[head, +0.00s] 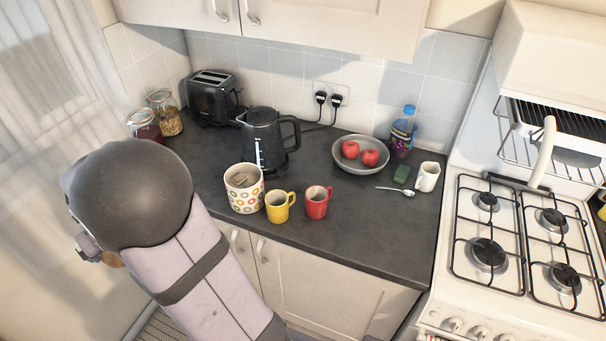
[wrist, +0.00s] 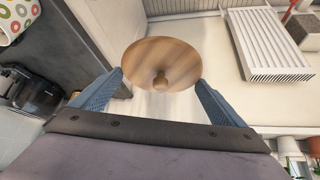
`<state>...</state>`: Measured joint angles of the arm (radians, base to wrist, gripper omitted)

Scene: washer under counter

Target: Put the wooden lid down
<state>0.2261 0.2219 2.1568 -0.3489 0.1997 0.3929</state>
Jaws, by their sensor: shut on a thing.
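The wooden lid (wrist: 160,55), round with a small knob, is between the two blue fingertips of my gripper (wrist: 161,78) in the wrist view. The gripper is shut on the lid's edges, with the knob side facing the camera. In the head view, my gripper (head: 88,248) is at the left, off the counter's left end. Only a small brown edge of the lid (head: 113,260) shows there; my arm hides the rest. The lid is held in the air. A spotted canister (head: 244,197) stands open on the counter with pale packets inside.
The dark counter (head: 370,235) has free room in front right. A yellow mug (head: 278,209), red mug (head: 316,205), kettle (head: 262,145), toaster (head: 212,98), jars (head: 163,113) and fruit bowl (head: 347,165) stand on it. A white ridged radiator (wrist: 275,50) shows in the wrist view.

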